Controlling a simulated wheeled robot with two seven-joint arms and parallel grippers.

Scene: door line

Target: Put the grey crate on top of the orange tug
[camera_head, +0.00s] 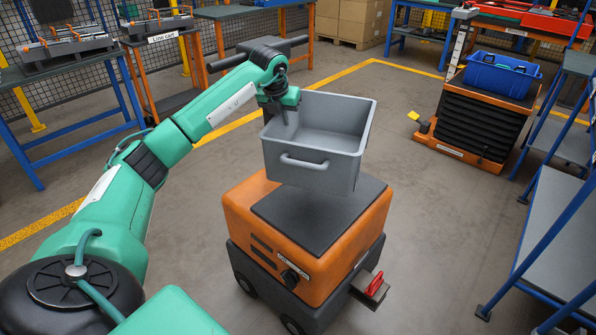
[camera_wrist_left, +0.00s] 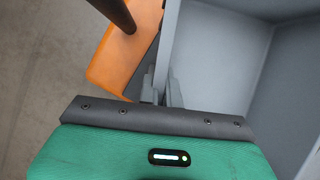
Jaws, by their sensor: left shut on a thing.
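The grey crate (camera_head: 318,170) is open-topped and empty, with a handle on its near side. My left gripper (camera_head: 287,120) is shut on its left wall and holds it roughly level. The crate is over the orange tug (camera_head: 245,205), whose dark top pad (camera_head: 310,215) shows in front of it. Whether its bottom touches the pad is hard to tell; it seems a little above. In the left wrist view, the finger tips (camera_wrist_left: 162,92) pinch the crate wall, with the crate's inside (camera_wrist_left: 215,60) to the right and the tug (camera_wrist_left: 125,50) to the left. My right gripper is out of view.
A black bellows lift (camera_head: 475,120) with a blue bin (camera_head: 500,75) on it stands at the back right. A blue-framed shelf cart (camera_head: 560,235) is on the right. Workbenches (camera_head: 75,50) line the back left. The floor around the tug is clear.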

